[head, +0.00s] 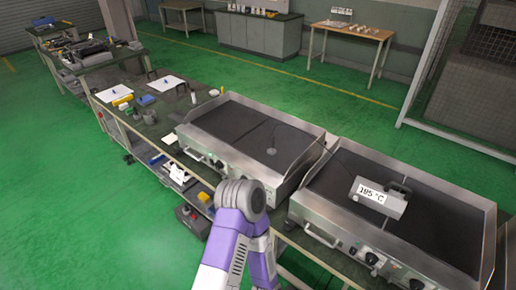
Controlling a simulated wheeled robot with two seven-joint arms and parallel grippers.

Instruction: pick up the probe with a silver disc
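The probe's small silver disc (271,151) lies on the dark plate of the left griddle (232,128), right of its middle seam. A thin dark cable runs from it over the griddle's right side wall. The cable leads toward a grey meter box (396,207) on the right griddle (440,222). The meter's white display reads 195 °C. A purple and grey arm part of mine rises from the bottom middle in front of the left griddle. Neither gripper can be seen in the head view.
Raised metal walls edge both griddles, with handles and knobs in front. A workbench (158,132) at the left holds papers, a yellow item and small tools. A wooden table (349,32) and grey cabinet (259,36) stand at the back. Green floor between is clear.

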